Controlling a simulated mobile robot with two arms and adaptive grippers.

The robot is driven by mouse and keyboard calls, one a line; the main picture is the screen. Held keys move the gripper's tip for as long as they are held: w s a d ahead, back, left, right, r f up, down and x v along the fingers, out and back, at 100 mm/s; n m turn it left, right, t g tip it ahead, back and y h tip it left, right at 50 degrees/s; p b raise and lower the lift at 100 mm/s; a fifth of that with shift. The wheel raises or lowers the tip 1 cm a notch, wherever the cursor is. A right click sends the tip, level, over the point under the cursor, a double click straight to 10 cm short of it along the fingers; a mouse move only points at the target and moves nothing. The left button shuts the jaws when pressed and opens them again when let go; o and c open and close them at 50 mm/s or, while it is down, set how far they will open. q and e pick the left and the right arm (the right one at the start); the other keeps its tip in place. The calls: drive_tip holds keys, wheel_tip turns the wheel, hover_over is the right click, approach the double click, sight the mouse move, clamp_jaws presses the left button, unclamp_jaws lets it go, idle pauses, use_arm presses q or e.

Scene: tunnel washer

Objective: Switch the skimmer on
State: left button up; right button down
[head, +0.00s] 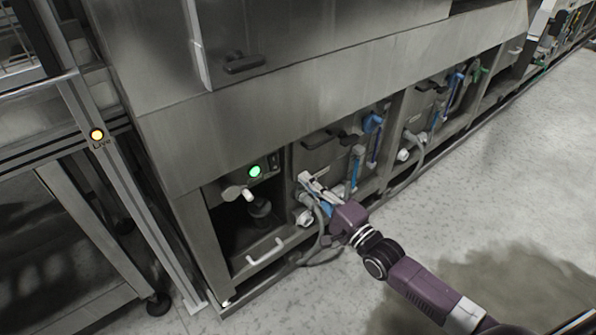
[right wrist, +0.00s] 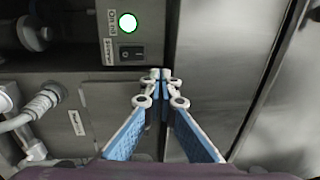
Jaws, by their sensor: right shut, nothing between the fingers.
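A small control panel with a lit green lamp (head: 254,171) is in the lower front of the steel machine in the head view. In the right wrist view the lamp (right wrist: 127,22) glows white-green, with a black rocker switch (right wrist: 132,54) just below it. Small labels stand beside both; I cannot read them surely, nor tell the rocker's position. My right gripper (head: 305,179) is shut and empty, right of the panel in the head view. In the right wrist view its fingertips (right wrist: 160,76) appear below and right of the switch; contact is not visible. My left gripper is out of view.
A yellow lamp marked "Live" (head: 97,134) is on a post at left. A grey hose (head: 318,225) and white fittings are near my right gripper. A white handle (head: 265,250) is below the panel. The floor at right is clear.

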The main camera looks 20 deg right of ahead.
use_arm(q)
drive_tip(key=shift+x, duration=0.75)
use_arm(e)
drive_tip(key=shift+s+d+r, duration=0.15)
drive_tip(key=shift+s+d, duration=0.1)
drive_tip(key=shift+s, duration=0.5)
